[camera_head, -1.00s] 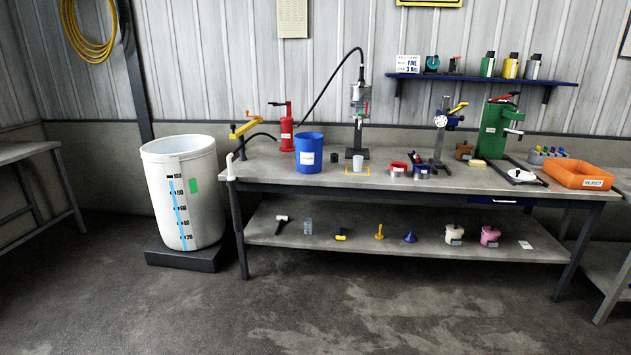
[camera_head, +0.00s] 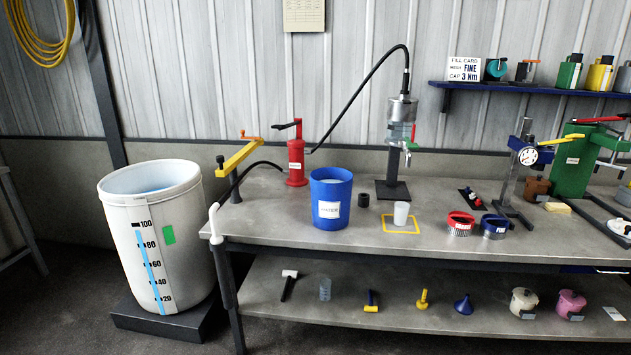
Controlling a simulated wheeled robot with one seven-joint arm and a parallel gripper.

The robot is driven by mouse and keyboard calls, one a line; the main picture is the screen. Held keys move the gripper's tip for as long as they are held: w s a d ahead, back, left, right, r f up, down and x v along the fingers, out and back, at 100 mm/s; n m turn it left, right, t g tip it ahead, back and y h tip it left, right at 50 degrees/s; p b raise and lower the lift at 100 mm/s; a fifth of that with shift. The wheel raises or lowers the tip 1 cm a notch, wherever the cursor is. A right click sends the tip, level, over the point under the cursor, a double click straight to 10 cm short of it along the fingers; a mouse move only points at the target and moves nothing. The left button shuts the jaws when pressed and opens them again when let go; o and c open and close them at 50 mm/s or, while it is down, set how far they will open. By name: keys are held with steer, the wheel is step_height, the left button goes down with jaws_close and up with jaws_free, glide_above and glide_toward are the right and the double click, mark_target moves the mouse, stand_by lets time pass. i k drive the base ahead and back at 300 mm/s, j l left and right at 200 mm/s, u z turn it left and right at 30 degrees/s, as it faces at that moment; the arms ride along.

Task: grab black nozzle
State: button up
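A small black cylinder (camera_head: 364,200) stands on the bench top, just right of the blue bucket (camera_head: 331,210). It is the black piece that looks most like a nozzle, but it is too small to be sure. A glass column (camera_head: 402,112) on a black stand (camera_head: 391,189) rises behind it, with a black hose (camera_head: 350,85) running from its top. A translucent cup (camera_head: 401,213) stands in a yellow square to the right of the black cylinder. My gripper is not in view.
A white drum (camera_head: 180,245) stands on the floor left of the bench (camera_head: 270,222). A red pump (camera_head: 296,160) and a yellow lever (camera_head: 238,158) are at the bench's left end. Red (camera_head: 461,224) and blue (camera_head: 494,227) rings sit right of the cup. Bare floor shows in front.

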mark_target(404, 89)
steer(key=i+z, duration=0.15)
steer(key=i, duration=0.35)
steer(key=i+j+z, duration=0.1)
steer(key=i, duration=0.35)
steer(key=i+j+z, duration=0.15)
steer(key=i, duration=0.35)
steer(key=i+u, duration=0.7)
